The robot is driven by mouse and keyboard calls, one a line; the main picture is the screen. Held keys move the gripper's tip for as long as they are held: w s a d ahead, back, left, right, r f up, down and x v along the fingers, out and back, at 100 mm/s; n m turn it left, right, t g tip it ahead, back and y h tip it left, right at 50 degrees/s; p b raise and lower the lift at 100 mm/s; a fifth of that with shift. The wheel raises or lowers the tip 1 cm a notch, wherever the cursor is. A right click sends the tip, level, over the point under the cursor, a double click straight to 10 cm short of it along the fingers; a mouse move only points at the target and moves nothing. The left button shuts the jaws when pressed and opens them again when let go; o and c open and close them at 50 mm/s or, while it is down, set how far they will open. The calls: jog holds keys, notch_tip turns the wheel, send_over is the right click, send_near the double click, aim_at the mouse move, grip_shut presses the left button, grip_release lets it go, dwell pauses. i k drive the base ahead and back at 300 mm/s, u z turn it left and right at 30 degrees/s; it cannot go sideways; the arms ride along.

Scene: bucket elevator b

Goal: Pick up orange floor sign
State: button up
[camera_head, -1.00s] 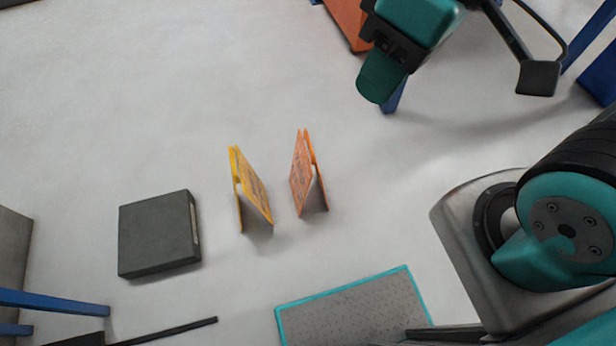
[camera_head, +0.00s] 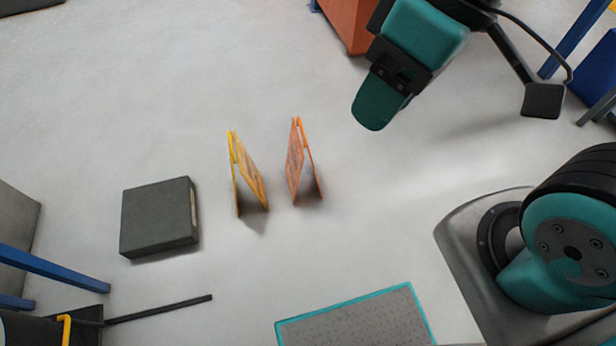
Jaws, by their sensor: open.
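The orange floor sign (camera_head: 297,163) stands upright on the grey floor, folded like a tent, near the middle of the view. A yellow floor sign (camera_head: 249,178) stands just to its left, apart from it. My gripper (camera_head: 374,103) hangs at the upper right, above and right of the orange sign and clear of it. Its green finger points down and to the left. The jaws are open, and I see nothing between them.
A dark grey box (camera_head: 158,220) lies left of the signs. A teal-edged grey panel (camera_head: 355,322) lies at the bottom. An orange box (camera_head: 347,22) is at the top, behind my gripper. A black rod (camera_head: 160,309) is lower left. Floor around the signs is clear.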

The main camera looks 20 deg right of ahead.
aim_at(294, 164)
jog(key=z, duration=0.05)
jog(key=i, duration=1.05)
jog(key=u, duration=0.6)
